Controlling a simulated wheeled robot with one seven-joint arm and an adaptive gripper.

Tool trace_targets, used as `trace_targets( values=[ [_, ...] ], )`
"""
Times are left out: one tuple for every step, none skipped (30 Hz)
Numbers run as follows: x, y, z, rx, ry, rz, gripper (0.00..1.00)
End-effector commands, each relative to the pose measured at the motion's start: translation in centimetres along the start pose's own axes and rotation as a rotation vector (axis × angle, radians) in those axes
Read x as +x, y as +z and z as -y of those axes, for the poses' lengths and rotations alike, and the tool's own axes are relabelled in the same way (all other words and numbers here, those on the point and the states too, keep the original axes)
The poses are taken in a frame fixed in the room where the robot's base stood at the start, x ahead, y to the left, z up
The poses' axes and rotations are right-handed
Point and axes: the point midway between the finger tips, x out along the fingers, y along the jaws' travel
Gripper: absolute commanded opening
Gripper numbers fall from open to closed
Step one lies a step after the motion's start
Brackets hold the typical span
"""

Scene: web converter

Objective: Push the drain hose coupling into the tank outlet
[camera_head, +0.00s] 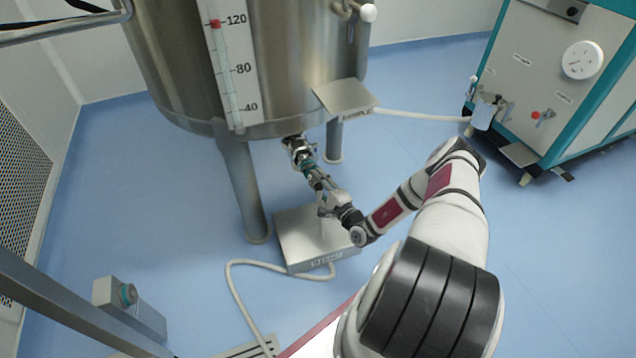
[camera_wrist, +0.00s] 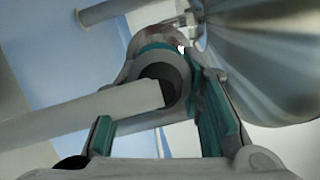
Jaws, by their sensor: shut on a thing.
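The steel tank (camera_head: 180,60) stands on legs at the upper left of the head view. Its outlet fitting (camera_head: 295,143) sits under the bottom edge. My gripper (camera_head: 308,163) is just below the outlet. In the wrist view, its teal-padded fingers (camera_wrist: 160,85) are shut on the grey drain hose coupling (camera_wrist: 145,68), which has a dark collar. The pale drain hose (camera_wrist: 80,120) leaves the coupling toward the lower left. A metal fitting shows beyond the coupling near the tank. I cannot tell whether coupling and outlet touch.
A steel floor box (camera_head: 300,222) lies below my gripper, with pale hose (camera_head: 237,290) looping left on the floor. Tank legs (camera_head: 240,185) flank the area. A sample shelf (camera_head: 345,97) juts from the tank. A teal-edged cabinet (camera_head: 550,90) stands at right.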

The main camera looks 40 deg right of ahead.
Motion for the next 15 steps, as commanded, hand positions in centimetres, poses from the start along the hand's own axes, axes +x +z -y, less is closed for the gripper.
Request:
trace_targets(
  values=[
    [0.09,-0.02,0.03,0.000,-0.001,0.000,0.00],
    [0.07,-0.02,0.03,0.000,-0.001,0.000,0.00],
    [0.07,-0.01,0.03,0.000,-0.001,0.000,0.00],
    [0.08,-0.02,0.03,0.000,-0.001,0.000,0.00],
    [0.09,-0.02,0.03,0.000,-0.001,0.000,0.00],
    [0.12,-0.03,0.03,0.000,-0.001,0.000,0.00],
    [0.15,-0.03,0.03,0.000,-0.001,0.000,0.00],
    [0.19,-0.05,0.03,-0.001,-0.001,0.000,0.00],
    [0.25,-0.06,0.02,-0.001,-0.001,0.000,0.00],
    [0.30,-0.08,0.02,-0.001,-0.001,0.000,0.00],
    [0.35,-0.09,0.02,-0.001,-0.001,0.000,0.00],
    [0.42,-0.12,0.03,-0.001,-0.001,0.000,0.00],
    [0.47,-0.13,0.03,-0.001,-0.001,0.000,0.00],
    [0.53,-0.15,0.03,-0.001,-0.001,0.000,0.00],
    [0.60,-0.17,0.03,-0.001,-0.001,0.000,0.00]
  ],
)
